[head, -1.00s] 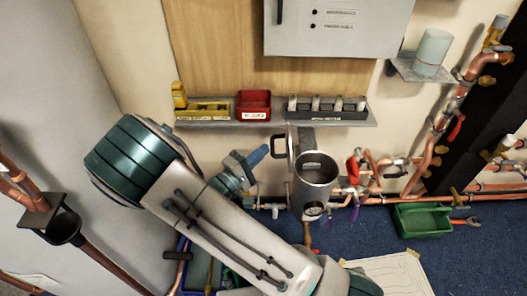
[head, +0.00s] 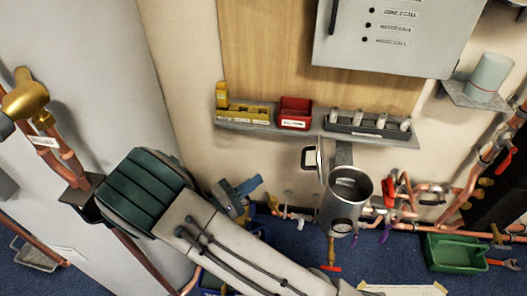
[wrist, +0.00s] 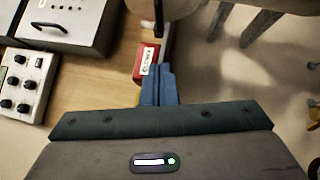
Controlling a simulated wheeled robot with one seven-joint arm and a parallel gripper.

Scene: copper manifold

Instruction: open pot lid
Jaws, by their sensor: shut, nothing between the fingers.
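The pot (head: 341,213) is a grey metal cylinder with a round gauge on its front, standing upright near the wall. Its top is open and I see into it. The lid (head: 321,160) appears to stand raised on edge at the pot's back left, with a dark handle (head: 307,158) on its left side. My gripper (head: 254,183) is left of the pot, apart from it and from the lid. In the wrist view its blue fingers (wrist: 160,86) are together with nothing between them.
A shelf (head: 260,130) above the pot carries yellow bins, a red bin (head: 295,112) and a dark rack (head: 368,125). A grey control box (head: 395,40) hangs higher. Copper pipes with red valves (head: 390,190) run right of the pot. A green bin (head: 455,255) sits on the floor.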

